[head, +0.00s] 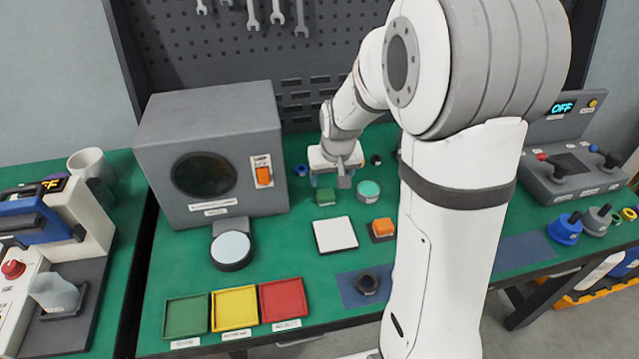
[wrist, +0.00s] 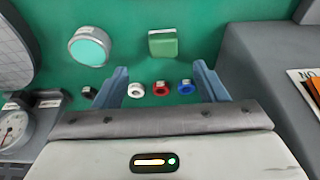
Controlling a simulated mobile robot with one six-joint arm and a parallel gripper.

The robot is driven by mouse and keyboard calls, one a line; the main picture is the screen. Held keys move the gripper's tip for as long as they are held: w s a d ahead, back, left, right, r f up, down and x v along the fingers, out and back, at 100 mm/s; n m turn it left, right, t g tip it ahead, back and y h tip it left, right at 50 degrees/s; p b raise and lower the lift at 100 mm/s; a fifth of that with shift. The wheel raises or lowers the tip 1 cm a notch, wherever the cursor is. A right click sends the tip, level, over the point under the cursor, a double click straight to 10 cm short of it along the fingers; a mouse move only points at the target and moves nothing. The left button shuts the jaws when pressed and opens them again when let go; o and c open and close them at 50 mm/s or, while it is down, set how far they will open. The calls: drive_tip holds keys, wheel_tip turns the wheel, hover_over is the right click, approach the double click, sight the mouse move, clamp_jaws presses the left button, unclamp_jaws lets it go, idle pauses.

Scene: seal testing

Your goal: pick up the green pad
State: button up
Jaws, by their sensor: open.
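The green pad (head: 326,196) is a small square block on the green bench top, in front of the grey box machine's right side. It also shows in the wrist view (wrist: 163,43), above and between the fingertips. My gripper (head: 330,181) is close to it, on its far side in the head view. In the wrist view, my gripper's two blue fingers (wrist: 160,78) are spread wide with nothing between them at the tips. The pad is apart from both fingers.
A teal-topped round piece (head: 369,190) stands right of the pad. Small white (wrist: 136,89), red (wrist: 161,88) and blue (wrist: 186,87) rings lie near the fingers. A white plate (head: 335,235) and orange button block (head: 382,229) are nearer the front. The grey machine (head: 213,150) stands left.

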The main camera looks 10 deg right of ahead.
sight(326, 193)
drive_tip(key=x, duration=0.3)
drive_tip(key=shift+w+r, duration=0.15)
drive_tip(key=shift+w, duration=0.05)
drive_tip(key=x, duration=0.5)
drive_tip(key=shift+w+a+f, duration=0.1)
drive_tip(key=shift+a+f, duration=0.15)
drive_tip(key=shift+f, duration=0.05)
drive_tip(key=c, duration=1.1)
